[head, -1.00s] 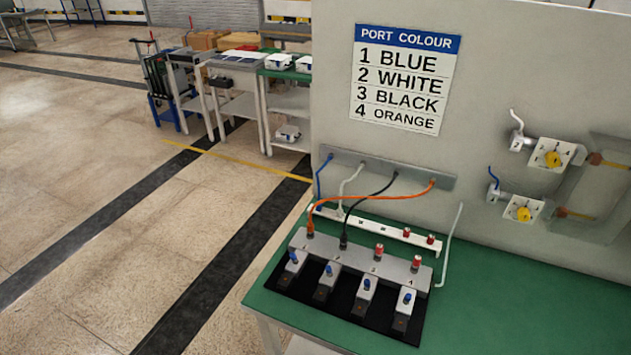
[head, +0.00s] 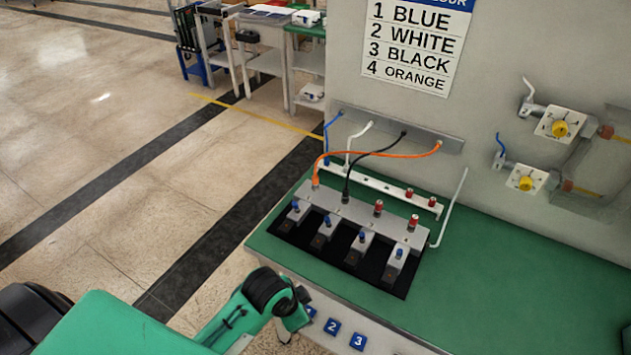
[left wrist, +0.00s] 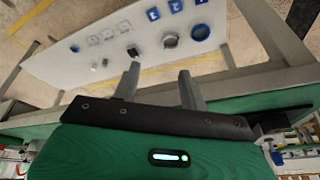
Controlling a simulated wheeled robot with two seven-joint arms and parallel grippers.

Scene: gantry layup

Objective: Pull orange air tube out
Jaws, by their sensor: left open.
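The orange air tube (head: 375,155) runs in the head view from the wall strip's right end, arching left and down to the first port of the grey manifold block (head: 345,207). The black tube (head: 375,153) enters the second port. My left arm comes in at the lower left of the head view, with my left gripper (head: 291,334) low in front of the bench edge, well below the tube. In the left wrist view the two fingers of my left gripper (left wrist: 158,85) are apart with nothing between them. My right gripper is in neither view.
The green bench top (head: 530,258) is clear to the right of the manifold. Blue and white tubes hang from the wall strip. A port colour sign (head: 417,43) and yellow-knobbed valves (head: 558,127) are on the wall panel. The bench front carries blue numbered labels (head: 333,326).

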